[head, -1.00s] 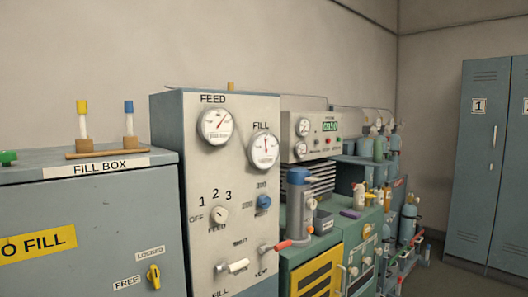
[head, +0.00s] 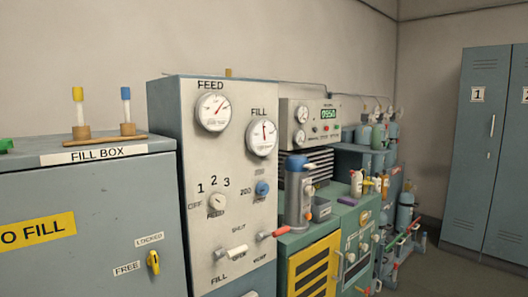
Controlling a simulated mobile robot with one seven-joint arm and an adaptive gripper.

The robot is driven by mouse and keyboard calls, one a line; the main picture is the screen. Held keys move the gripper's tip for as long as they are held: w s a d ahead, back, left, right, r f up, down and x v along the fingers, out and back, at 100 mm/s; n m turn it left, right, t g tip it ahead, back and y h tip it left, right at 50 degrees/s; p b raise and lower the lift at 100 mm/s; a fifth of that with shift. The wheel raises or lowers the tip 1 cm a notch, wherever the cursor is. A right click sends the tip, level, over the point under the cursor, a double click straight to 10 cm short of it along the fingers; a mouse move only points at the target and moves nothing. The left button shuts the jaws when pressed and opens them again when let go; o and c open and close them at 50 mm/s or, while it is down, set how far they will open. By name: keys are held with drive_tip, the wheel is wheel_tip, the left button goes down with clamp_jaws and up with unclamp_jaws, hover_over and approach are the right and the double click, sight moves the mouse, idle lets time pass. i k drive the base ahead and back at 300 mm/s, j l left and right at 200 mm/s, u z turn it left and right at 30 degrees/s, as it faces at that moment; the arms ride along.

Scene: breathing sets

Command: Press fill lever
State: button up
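A pale upright panel carries a FEED gauge (head: 213,112) and a FILL gauge (head: 262,138). A selector knob (head: 217,202) marked OFF, 1, 2, 3 and a blue knob (head: 262,188) sit above. My gripper is not in view.
A blue-grey fill box (head: 85,215) with a yellow latch knob (head: 153,262) stands left of the panel. A grey-blue cylinder device (head: 298,195) stands on a green cabinet (head: 350,225) close to the right. Lockers (head: 480,150) stand at the far right, with some bare floor before them.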

sight(237, 251)
drive_tip(key=i+l, duration=0.1)
drive_tip(key=l, duration=0.3)
drive_tip(key=i+l, duration=0.1)
drive_tip(key=l, duration=0.35)
drive_tip(key=i+l, duration=0.1)
drive_tip(key=l, duration=0.3)
drive_tip(key=u, duration=0.05)
